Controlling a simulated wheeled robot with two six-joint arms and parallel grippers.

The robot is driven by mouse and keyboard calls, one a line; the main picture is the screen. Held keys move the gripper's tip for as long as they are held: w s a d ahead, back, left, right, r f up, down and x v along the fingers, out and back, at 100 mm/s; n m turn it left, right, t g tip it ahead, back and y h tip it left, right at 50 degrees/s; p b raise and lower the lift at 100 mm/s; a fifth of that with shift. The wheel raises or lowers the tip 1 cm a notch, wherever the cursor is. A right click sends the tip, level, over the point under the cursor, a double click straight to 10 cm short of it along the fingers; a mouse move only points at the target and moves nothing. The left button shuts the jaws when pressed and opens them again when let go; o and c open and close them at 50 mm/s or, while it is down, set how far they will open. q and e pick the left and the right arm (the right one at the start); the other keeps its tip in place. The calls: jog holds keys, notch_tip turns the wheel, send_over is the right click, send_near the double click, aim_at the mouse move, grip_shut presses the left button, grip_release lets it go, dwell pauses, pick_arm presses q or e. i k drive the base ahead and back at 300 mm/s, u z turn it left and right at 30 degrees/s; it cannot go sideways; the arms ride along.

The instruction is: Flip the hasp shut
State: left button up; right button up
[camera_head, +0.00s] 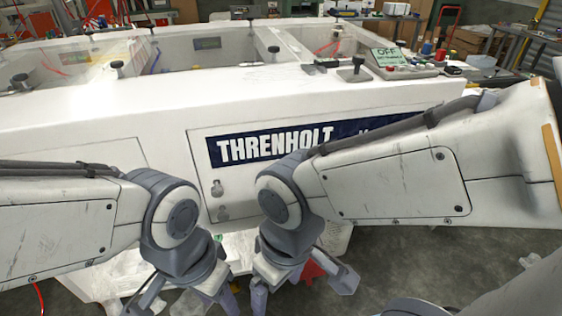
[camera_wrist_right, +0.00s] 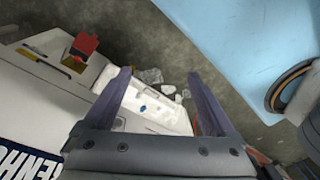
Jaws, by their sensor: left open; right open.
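I cannot pick out the hasp for certain. Two small metal fittings, the upper one (camera_head: 217,188) and the lower one (camera_head: 223,212), sit on the front panel of the white THRENHOLT machine (camera_head: 100,98). My left gripper (camera_head: 188,300) is open, pointing down in front of the machine, below and left of these fittings. My right gripper (camera_head: 302,288) is open, below and right of them. In the right wrist view its open fingers (camera_wrist_right: 158,82) hold nothing; a white tray-like surface with small blue marks (camera_wrist_right: 150,108) shows beyond them.
An OFF sign (camera_head: 388,57) and black knobs (camera_head: 358,64) are on the machine's top. A cluttered bench stands at the back right. Grey floor (camera_head: 400,262) is open at right.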

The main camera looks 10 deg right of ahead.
aim_at(311, 269)
jog(key=z, duration=0.05)
jog(key=k, duration=0.5)
jog(key=z, duration=1.2)
jog(key=i, duration=0.6)
jog(key=u, duration=0.8)
